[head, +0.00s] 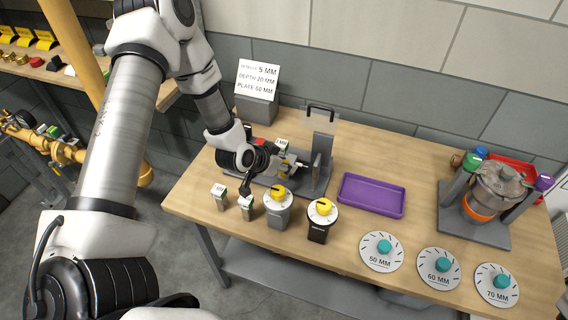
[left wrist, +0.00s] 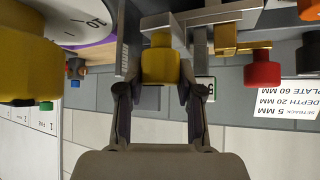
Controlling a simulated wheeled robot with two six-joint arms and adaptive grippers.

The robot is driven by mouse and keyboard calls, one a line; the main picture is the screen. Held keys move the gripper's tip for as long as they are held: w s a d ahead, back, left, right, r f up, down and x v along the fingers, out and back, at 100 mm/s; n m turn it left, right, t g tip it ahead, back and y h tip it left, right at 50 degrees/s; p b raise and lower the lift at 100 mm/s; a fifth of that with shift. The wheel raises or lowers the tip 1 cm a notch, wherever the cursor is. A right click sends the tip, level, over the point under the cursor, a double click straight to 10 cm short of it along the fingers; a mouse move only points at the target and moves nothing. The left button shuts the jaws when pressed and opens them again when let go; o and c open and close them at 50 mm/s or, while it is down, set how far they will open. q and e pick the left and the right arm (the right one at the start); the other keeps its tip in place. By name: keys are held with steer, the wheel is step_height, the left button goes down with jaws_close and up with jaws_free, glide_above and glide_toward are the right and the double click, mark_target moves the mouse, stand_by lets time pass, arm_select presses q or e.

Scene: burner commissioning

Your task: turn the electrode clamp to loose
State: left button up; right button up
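The electrode fixture is a grey stand (head: 321,160) on the wooden table, with a metal bar and brass parts on it. A yellow knob, which looks like the electrode clamp (left wrist: 160,65), is on the fixture. My left gripper (head: 276,163) is at the front left of the fixture. In the left wrist view its two fingers (left wrist: 160,82) lie on either side of the yellow knob, with the tips against its sides. The arm partly hides the knob in the head view. I cannot read any loose or tight mark. My right gripper is not in view.
Two yellow-topped dial units (head: 278,207) (head: 321,220) stand just in front of the fixture. A purple tray (head: 372,196) lies to the right. Round dial plates (head: 382,252) line the front edge. A sign (head: 257,76) stands behind. A burner (head: 500,186) stands at the right.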

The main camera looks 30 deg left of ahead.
arm_select(q)
steer(key=shift+c, duration=0.4)
steer(key=shift+f+n, duration=0.15)
steer(key=shift+n, duration=0.15)
steer(key=n+y+b, duration=0.1)
steer(key=n+y, duration=0.1)
steer(key=shift+d+n+b, duration=0.1)
steer(key=shift+n+b, duration=0.2)
steer(key=shift+b, duration=0.05)
steer(key=n+y+b, duration=0.1)
steer(key=n+y, duration=0.2)
steer(key=n+g+y, duration=0.1)
steer(key=n+y, duration=0.1)
steer(key=n, duration=0.1)
steer(key=shift+p, duration=0.3)
steer(key=shift+s+n+g+y+p, duration=0.1)
steer(key=shift+n+g+y+p, duration=1.1)
steer(key=shift+n, duration=0.9)
